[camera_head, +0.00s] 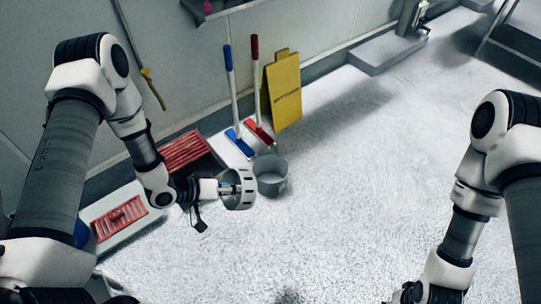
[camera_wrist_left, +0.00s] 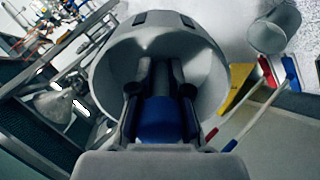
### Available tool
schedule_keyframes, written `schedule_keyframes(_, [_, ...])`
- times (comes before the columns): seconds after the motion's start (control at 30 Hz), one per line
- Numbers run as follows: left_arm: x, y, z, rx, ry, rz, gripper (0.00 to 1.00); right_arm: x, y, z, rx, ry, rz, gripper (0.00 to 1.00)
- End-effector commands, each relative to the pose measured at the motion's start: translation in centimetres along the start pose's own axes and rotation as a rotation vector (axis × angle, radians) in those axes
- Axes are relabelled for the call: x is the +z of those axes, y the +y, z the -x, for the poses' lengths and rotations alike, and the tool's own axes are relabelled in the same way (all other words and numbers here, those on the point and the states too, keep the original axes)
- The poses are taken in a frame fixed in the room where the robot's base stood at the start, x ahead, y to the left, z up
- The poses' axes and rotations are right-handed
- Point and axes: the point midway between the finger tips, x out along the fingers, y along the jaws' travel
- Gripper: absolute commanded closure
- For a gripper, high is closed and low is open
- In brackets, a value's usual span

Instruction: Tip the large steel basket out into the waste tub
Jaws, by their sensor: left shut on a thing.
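The large steel basket (camera_head: 243,201) is a round grey vessel with slots in its wall. My left gripper (camera_head: 229,188) is shut on it and holds it up, beside and just left of the waste tub in the picture. In the left wrist view the basket (camera_wrist_left: 207,68) fills the middle, with the gripper fingers (camera_wrist_left: 160,105) in front of it and a blue part between them. The basket's contents cannot be made out. The waste tub (camera_head: 272,178), a grey bucket, stands on the floor; it also shows in the left wrist view (camera_wrist_left: 275,32). My right gripper (camera_head: 420,294) is partly cut off at the bottom edge.
A yellow floor sign (camera_head: 283,90) and a blue (camera_head: 231,95) and a red (camera_head: 256,88) long-handled tool stand behind the tub by the wall. Red racks (camera_head: 184,150) lie at the left. The pale floor (camera_head: 370,170) right of the tub is clear.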

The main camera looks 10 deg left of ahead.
Motion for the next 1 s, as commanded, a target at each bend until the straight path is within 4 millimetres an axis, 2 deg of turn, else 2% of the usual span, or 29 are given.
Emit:
schedule_keyframes(0.03, [-0.4, 0.6, 0.3, -0.020, -0.014, -0.002, 1.00, 0.0, 0.0, 1.1, 0.000, 0.000, 0.000, 0.60])
schedule_keyframes(0.27, [-0.3, 0.5, 0.3, -0.072, -0.049, -0.002, 1.00, 0.0, 0.0, 1.9, 0.000, 0.000, 0.000, 0.60])
schedule_keyframes(0.7, [-1.3, 1.9, 1.3, -0.356, -0.237, -0.005, 1.00, 0.0, -0.1, 7.5, 0.000, 0.000, 0.000, 0.60])
schedule_keyframes(1.0, [-1.4, 2.1, 1.4, -0.490, -0.327, -0.005, 1.00, 0.0, -0.1, 9.0, 0.000, -0.001, 0.000, 0.60])
